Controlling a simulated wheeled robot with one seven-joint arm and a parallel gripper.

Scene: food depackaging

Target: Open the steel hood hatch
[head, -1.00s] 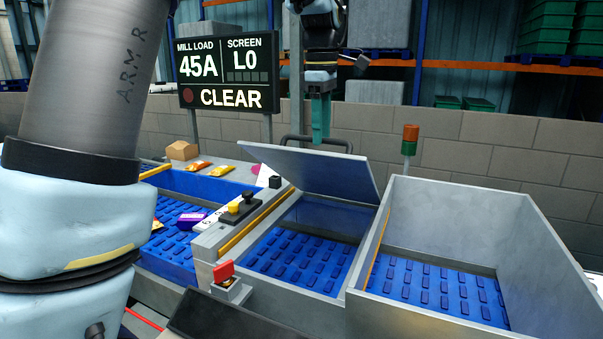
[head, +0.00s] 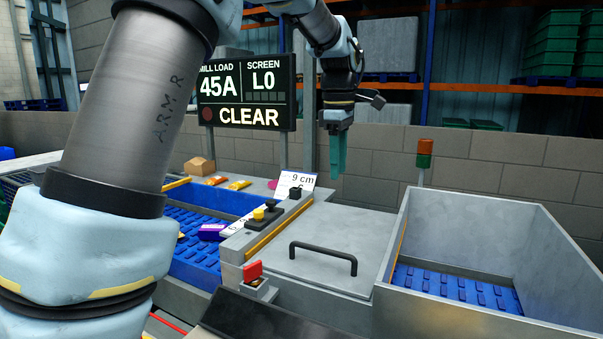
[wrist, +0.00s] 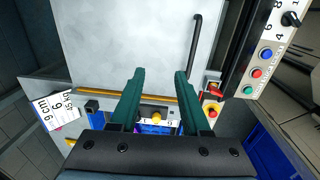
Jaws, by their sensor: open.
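The steel hood hatch (head: 345,232) is a flat grey plate lying shut between the blue-floored left tray and the tall steel bin. Its black bar handle (head: 322,254) is on top, near the front edge. In the wrist view the hatch (wrist: 140,45) fills the upper middle, with the handle (wrist: 194,48) to the right. My gripper (head: 338,157) hangs above the hatch's far side, apart from the handle. In the wrist view its two green fingers (wrist: 155,78) are spread with nothing between them.
A steel bin (head: 480,235) with high walls stands right of the hatch. A yellow-and-black control box (head: 264,212) and a red switch (head: 252,271) sit along its left. A display reading CLEAR (head: 246,92) stands behind. A signal lamp (head: 424,160) rises behind the bin.

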